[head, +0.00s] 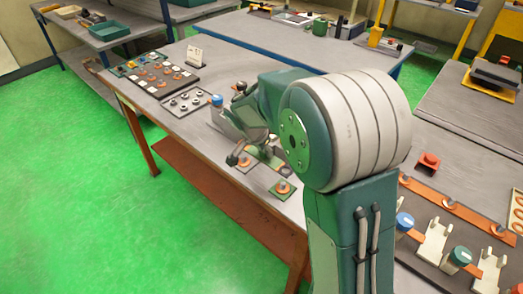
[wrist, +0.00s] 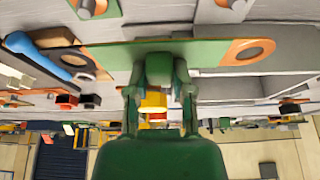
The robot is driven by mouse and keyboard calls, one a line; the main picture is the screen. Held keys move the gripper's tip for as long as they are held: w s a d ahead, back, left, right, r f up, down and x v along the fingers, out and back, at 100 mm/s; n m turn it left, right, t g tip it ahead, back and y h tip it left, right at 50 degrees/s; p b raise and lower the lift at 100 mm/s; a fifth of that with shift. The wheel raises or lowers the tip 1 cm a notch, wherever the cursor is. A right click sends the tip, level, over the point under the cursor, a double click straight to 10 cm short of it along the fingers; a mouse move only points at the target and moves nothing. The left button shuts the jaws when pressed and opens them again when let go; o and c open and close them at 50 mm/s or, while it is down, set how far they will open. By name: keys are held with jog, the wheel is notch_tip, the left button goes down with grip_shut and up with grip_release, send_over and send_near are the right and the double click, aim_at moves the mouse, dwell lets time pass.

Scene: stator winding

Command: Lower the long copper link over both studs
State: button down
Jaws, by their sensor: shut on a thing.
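The long copper link (wrist: 210,52) has a green middle and copper ends. Its right-hand end (wrist: 248,51) shows an open hole in the wrist view. My gripper (wrist: 159,72) is shut on the link's green middle. Two grey studs (wrist: 93,6) (wrist: 234,4) show at the top edge of the wrist view, apart from the link in the picture. In the head view a stud stands on a green-and-copper pad (head: 283,189). My gripper (head: 243,143) is just behind it, and my arm hides part of the area.
A dark tray of copper parts (head: 150,74) and a grey plate with several nuts (head: 186,101) lie at the table's far left. A white card (head: 195,55) stands behind them. A blue-topped item (head: 217,101) is close to my gripper. Bare tabletop (head: 165,125) shows along the left edge.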

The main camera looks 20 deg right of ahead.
aim_at(259, 159)
jog(key=shift+f, duration=0.8)
jog(key=shift+a+f, duration=0.25)
jog(key=shift+f, duration=0.4)
jog(key=shift+a+f, duration=0.25)
jog(key=shift+f, duration=0.4)
jog(key=shift+d+f, duration=0.3)
jog(key=shift+f, duration=0.05)
jog(key=shift+a, duration=0.2)
jog(key=shift+d, duration=0.15)
jog(key=shift+f, duration=1.15)
dwell(0.4)
jog(key=shift+c, duration=2)
grip_release()
